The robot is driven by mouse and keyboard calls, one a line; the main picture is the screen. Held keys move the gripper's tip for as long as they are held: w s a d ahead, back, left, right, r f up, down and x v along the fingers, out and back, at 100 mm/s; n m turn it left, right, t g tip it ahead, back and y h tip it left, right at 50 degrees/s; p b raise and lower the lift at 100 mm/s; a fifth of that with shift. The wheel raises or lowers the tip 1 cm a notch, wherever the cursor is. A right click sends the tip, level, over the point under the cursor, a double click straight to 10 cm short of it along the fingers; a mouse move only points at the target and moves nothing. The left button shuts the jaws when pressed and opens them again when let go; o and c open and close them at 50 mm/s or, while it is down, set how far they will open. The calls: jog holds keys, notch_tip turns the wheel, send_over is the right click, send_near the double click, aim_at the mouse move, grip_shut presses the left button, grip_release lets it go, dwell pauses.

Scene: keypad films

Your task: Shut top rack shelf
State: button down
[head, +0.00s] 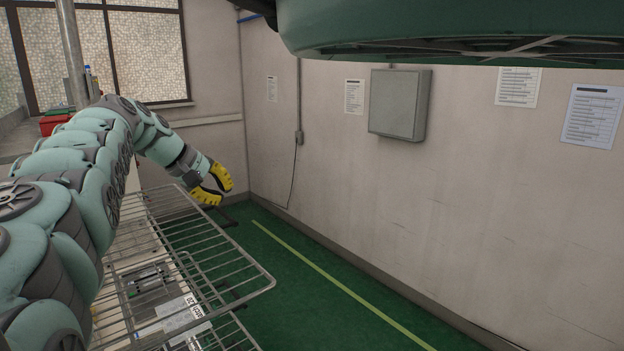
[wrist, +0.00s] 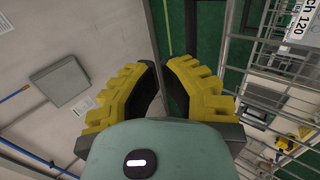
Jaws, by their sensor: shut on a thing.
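The rack's top wire shelf (head: 262,281) extends out over the green floor at the lower left of the head view. Wire rack bars also show at the right of the wrist view (wrist: 275,75). My gripper (head: 222,188), with yellow fingers, is near the far end of the rack, close to the wall side. In the wrist view my gripper (wrist: 160,75) shows a finger on each side of a narrow gap. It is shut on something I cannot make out. My arm hides the left part of the rack.
A lower shelf holds a device (head: 148,280) and a labelled box (head: 185,318). A grey wall box (head: 398,103) hangs on the wall between paper notices. A red bin (head: 54,123) stands at the back left. Green floor (head: 330,310) with a yellow line is clear beside the rack.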

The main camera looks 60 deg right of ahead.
notch_tip(320, 180, up, 11)
jog(key=a+p, duration=0.2)
jog(key=p, duration=0.3)
jog(key=shift+w+a, duration=0.15)
jog(key=shift+w, duration=0.25)
